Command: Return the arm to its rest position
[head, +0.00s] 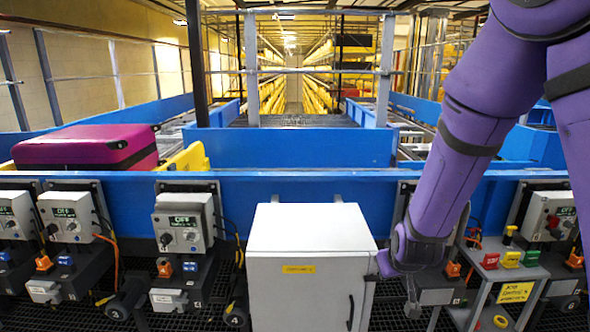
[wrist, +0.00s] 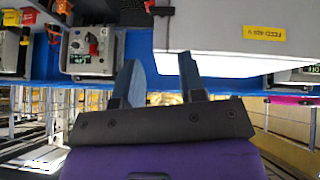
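My purple arm (head: 455,150) reaches down from the upper right in the head view. My gripper (head: 412,306) hangs low, just right of the white cabinet (head: 300,275), and looks small and partly hidden there. In the wrist view my gripper (wrist: 158,58) shows two dark fingers spread apart with nothing between them. The cabinet (wrist: 215,25) stands close beside the fingers in that upside-down view, with a yellow label on it. A part of my wrist overlaps the cabinet's right edge in the head view; I cannot tell whether they touch.
A blue conveyor rail (head: 300,183) runs across behind the cabinet. Grey control boxes (head: 186,222) line it on both sides. A small stand (head: 510,275) with coloured buttons is right of my gripper. A magenta suitcase (head: 85,147) lies at the left. Yellow-tray racks stand far back.

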